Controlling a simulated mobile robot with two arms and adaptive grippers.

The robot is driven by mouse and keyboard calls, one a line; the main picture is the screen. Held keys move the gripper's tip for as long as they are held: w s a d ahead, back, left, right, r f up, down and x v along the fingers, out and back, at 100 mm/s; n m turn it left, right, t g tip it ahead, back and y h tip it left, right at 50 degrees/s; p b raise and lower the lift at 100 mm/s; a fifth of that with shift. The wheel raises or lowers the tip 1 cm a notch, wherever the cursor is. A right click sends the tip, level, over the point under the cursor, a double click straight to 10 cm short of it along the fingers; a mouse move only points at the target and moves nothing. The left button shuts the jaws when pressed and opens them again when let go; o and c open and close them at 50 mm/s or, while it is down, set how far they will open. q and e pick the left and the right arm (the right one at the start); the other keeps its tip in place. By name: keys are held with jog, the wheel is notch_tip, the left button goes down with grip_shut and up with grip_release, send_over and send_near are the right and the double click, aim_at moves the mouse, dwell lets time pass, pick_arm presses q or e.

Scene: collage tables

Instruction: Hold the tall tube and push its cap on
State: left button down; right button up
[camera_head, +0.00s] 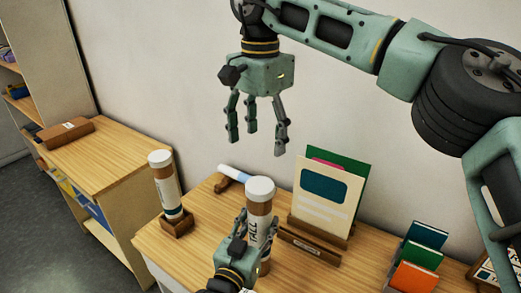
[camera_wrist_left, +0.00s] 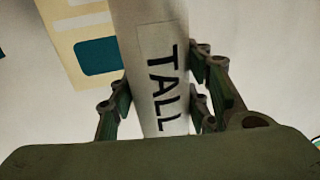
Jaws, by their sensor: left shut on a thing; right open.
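The tall tube (camera_head: 260,212) stands upright over the front table, brown with a white label reading TALL and a white cap (camera_head: 260,187) at its top. I cannot tell whether the cap is fully seated. My left gripper (camera_head: 257,225) is shut around the tube's body below the cap. In the left wrist view the tube (camera_wrist_left: 160,60) passes between the gripper's fingers (camera_wrist_left: 155,105), label facing the camera; its cap is out of that view. My right gripper (camera_head: 256,143) is open and empty, fingers pointing down, above the cap and apart from it. The tube's bottom is hidden.
Another white-capped tube (camera_head: 164,183) stands in a wooden holder (camera_head: 177,224) to the left. A blue-and-white tube (camera_head: 233,173) lies behind. Cards stand in a wooden rack (camera_head: 318,226) at right, with small green and orange cards (camera_head: 415,277) beyond. A side table (camera_head: 110,160) stands left.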

pick_arm(q)
jog(key=c, duration=0.9)
grip_release()
jog(key=shift+v, duration=6)
